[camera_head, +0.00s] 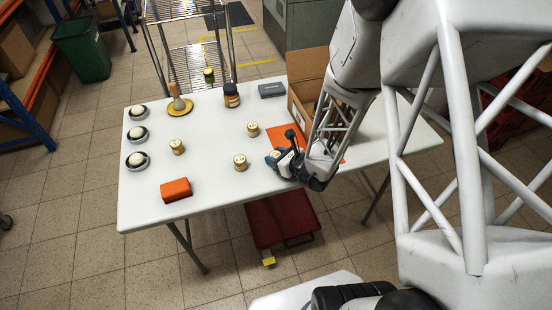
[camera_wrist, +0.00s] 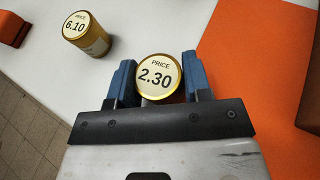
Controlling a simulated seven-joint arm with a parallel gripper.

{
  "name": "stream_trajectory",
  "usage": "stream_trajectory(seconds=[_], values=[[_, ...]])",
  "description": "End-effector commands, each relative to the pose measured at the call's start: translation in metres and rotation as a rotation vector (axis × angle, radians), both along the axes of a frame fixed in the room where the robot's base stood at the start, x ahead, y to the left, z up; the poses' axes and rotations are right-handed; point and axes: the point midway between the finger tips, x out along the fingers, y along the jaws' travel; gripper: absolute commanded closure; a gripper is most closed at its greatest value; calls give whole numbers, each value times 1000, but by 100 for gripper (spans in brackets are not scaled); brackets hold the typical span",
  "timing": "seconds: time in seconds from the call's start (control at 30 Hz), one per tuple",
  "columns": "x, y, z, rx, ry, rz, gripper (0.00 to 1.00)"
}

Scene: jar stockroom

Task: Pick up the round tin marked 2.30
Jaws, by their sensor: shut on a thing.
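The round tin marked 2.30 (camera_wrist: 158,76) has a gold side and a cream label on its lid. It sits between the two blue fingers of my gripper (camera_wrist: 158,82) in the wrist view, and the gripper is shut on it. In the head view, my gripper (camera_head: 279,158) is at the right half of the white table, at the left edge of an orange mat, and the tin (camera_head: 274,154) shows partly between the fingers. I cannot tell whether the tin touches the table.
A gold tin marked 6.10 (camera_wrist: 87,33) stands left of my gripper. An open cardboard box (camera_head: 303,85) is behind the orange mat (camera_wrist: 255,75). An orange block (camera_head: 176,190) lies front left.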

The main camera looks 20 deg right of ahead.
Motion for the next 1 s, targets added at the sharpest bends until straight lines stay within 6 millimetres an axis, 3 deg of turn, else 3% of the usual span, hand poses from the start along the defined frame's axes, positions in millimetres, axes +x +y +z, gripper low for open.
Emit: stream_trajectory(seconds=[0.37,0.63,1.0], values=[[0,0,9,-1,0,0,79],[-2,0,38,-1,-2,-1,79],[-70,1,42,0,0,-2,79]])
